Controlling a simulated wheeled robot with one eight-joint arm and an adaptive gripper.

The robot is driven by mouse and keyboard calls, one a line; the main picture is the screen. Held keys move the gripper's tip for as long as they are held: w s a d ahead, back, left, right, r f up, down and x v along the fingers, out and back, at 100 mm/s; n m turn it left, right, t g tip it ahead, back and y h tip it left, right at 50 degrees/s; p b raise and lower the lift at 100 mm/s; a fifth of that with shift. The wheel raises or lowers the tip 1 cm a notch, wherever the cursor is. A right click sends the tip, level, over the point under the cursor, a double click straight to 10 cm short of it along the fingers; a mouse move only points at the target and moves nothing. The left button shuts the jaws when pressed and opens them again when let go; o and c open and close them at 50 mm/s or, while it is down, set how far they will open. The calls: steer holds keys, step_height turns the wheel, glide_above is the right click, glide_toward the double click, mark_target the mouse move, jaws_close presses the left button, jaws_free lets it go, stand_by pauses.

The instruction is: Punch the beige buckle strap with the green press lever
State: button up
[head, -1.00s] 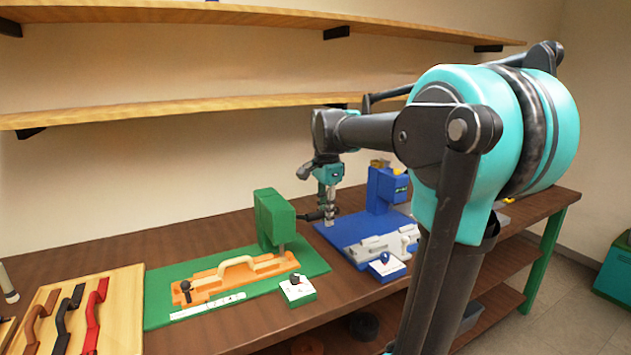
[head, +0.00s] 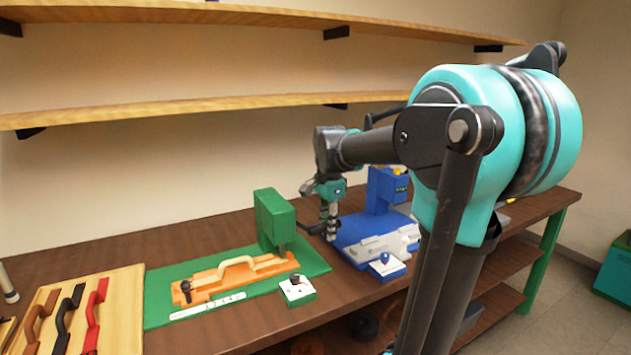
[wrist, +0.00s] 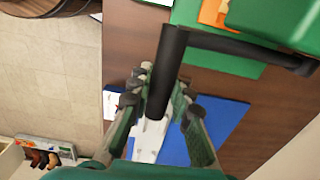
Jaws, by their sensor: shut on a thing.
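The green press (head: 272,218) stands on a green mat (head: 160,310). An orange fixture (head: 215,283) in front of it carries the beige buckle strap (head: 238,262), arched, its right end by the press. My gripper (head: 331,228) is at the right side of the green press. In the wrist view, my gripper (wrist: 158,100) is shut on the black grip of the press lever (wrist: 170,65), whose bar runs right to the green press (wrist: 275,20). The strap's end under the press head is hidden.
A blue press (head: 385,190) with a blue base and pale fixture (head: 385,247) stands just right of my gripper. A small box with a black knob (head: 297,290) sits in front. Several straps lie on a wooden board (head: 120,310) at left.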

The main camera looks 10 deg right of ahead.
steer(key=f, duration=0.4)
steer(key=shift+s+d+f, duration=0.1)
steer(key=shift+s+f, duration=0.15)
steer(key=shift+f, duration=0.1)
stand_by(0.5)
steer(key=shift+r, duration=0.2)
stand_by(0.4)
steer(key=shift+w+r, duration=0.2)
steer(key=shift+r, duration=1.4)
